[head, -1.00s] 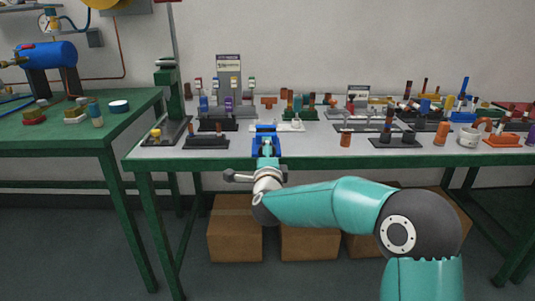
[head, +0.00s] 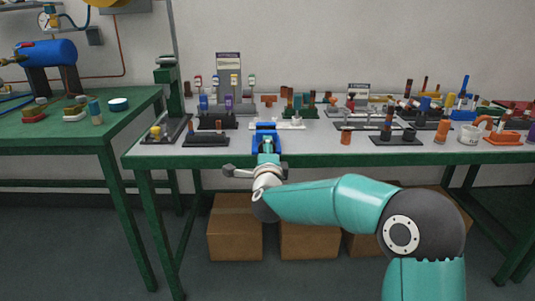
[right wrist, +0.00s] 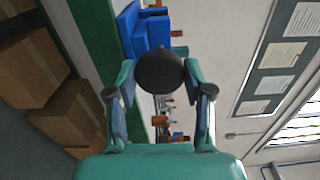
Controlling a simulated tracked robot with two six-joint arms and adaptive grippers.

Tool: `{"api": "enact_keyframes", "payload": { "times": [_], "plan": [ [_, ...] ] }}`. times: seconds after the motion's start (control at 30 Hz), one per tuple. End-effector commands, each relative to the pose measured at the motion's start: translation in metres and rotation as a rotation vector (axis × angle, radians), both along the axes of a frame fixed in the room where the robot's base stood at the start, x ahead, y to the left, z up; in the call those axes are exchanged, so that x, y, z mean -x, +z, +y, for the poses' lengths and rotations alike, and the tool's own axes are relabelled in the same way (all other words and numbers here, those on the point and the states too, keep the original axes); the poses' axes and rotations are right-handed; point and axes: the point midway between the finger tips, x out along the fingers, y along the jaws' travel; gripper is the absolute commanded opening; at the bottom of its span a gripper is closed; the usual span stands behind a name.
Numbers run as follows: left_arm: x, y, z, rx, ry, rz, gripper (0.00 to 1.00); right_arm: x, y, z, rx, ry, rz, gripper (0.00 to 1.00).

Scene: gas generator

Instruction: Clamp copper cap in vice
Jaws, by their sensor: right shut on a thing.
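The blue vice (head: 267,127) stands at the front edge of the table and shows in the right wrist view (right wrist: 150,32). My right gripper (head: 266,148) is in front of it. In the right wrist view, my right gripper (right wrist: 159,88) has its fingers either side of a dark round knob (right wrist: 160,71) at the vice's front and is shut on it. I cannot make out the copper cap for sure; the vice's jaws are partly hidden. A copper-coloured piece (head: 346,138) stands on the table right of the vice. My left gripper is not in view.
The white-topped table (head: 310,146) holds several racks of fittings behind and right of the vice. A black stand (head: 206,139) is left of the vice. Cardboard boxes (head: 236,232) lie under the table. A green table (head: 60,128) stands at the left.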

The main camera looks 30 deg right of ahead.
Motion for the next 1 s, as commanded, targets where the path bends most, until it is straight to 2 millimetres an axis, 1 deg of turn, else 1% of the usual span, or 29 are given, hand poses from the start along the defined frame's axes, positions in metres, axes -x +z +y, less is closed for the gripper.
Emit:
{"api": "enact_keyframes", "payload": {
  "times": [0.03, 1.0],
  "plan": [
    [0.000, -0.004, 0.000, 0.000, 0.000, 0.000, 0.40, 0.000, -0.005, 0.000, -0.011, 0.000, 0.000, 0.17],
    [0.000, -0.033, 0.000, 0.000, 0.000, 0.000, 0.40, 0.000, -0.007, 0.001, -0.162, 0.002, -0.086, 0.17]
  ]
}}
